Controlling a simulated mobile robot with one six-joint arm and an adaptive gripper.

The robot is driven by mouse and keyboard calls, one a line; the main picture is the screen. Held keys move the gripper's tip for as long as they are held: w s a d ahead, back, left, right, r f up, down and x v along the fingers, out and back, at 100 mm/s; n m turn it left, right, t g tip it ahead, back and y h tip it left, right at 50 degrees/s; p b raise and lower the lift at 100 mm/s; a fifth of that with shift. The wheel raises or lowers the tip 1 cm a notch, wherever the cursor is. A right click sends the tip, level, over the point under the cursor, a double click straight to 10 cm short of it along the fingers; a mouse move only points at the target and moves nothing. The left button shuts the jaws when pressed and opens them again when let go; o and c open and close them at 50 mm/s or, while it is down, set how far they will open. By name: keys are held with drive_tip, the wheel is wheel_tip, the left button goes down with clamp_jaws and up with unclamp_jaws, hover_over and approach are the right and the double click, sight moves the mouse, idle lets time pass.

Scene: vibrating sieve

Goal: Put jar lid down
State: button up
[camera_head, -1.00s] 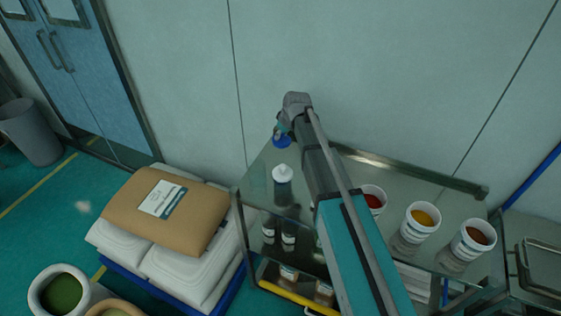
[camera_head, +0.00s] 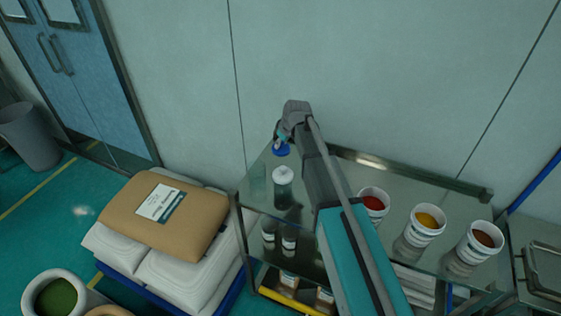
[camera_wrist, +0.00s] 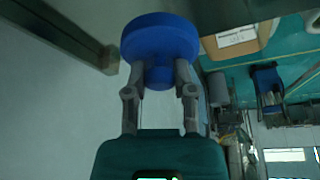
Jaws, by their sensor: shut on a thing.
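The blue jar lid (camera_wrist: 160,38) is round with a smaller knob, and my gripper (camera_wrist: 160,78) is shut on that knob in the wrist view. In the head view the lid (camera_head: 281,150) shows as a small blue disc under my gripper (camera_head: 281,139), near the back left corner of the metal cart's top (camera_head: 330,180). I cannot tell whether the lid touches the cart top. A clear jar with a white top (camera_head: 284,176) stands just in front of it. My arm hides part of the cart top.
Open tubs of red (camera_head: 373,203), yellow (camera_head: 425,222) and brown powder (camera_head: 481,243) stand on the cart's right side. A raised rail (camera_head: 400,170) runs along the back by the wall. Sacks (camera_head: 160,215) are stacked at left. Bottles (camera_head: 289,240) stand on the shelf below.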

sight(281, 147)
drive_tip(key=shift+f+b, duration=1.2)
drive_tip(key=shift+f, duration=0.35)
drive_tip(key=shift+f+b, duration=1.85)
drive_tip(key=shift+f, duration=0.15)
drive_tip(key=o, duration=0.8)
drive_tip(key=shift+o, duration=0.2)
drive_tip(key=p+v, duration=1.1)
drive_tip(key=v, duration=0.1)
